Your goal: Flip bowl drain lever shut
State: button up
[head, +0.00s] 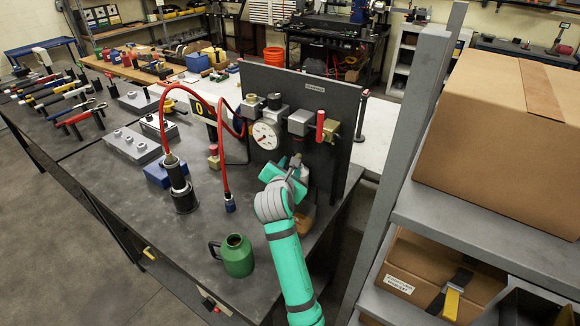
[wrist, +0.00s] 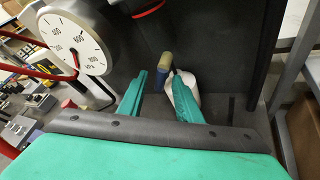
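My gripper (head: 294,164) is in front of the lower part of the dark upright panel (head: 318,92), below the panel's fittings. In the wrist view its two teal fingers (wrist: 160,78) stand apart with nothing gripped between them. A small tan lever-like piece with a blue end (wrist: 164,66) shows just beyond the fingertips. A white rounded part (wrist: 186,92) lies behind the right finger, which partly covers it. I cannot tell for sure which piece is the drain lever, or its position. In the head view my gripper hides most of this area; an amber part (head: 303,222) shows below it.
A round dial gauge (head: 265,135), a grey block (head: 300,122) and a red upright handle (head: 320,125) are on the panel above my gripper. A red hose (head: 222,150) loops to the left. A green jug (head: 236,256) stands nearby. Shelving with cardboard boxes (head: 500,130) is at right.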

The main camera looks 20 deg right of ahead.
jog(key=shift+w+d+f, duration=0.1)
jog(key=shift+w+d, duration=0.15)
jog(key=shift+w, duration=0.1)
jog(key=shift+c, duration=0.3)
grip_shut()
jog(key=shift+a+m+t, duration=0.1)
jog(key=shift+m+t, duration=0.7)
jog(key=shift+m, duration=0.2)
jog(key=shift+o, duration=0.3)
grip_release()
jog(key=v, duration=1)
jog(key=shift+s+r, duration=0.2)
jog(key=shift+s, duration=0.15)
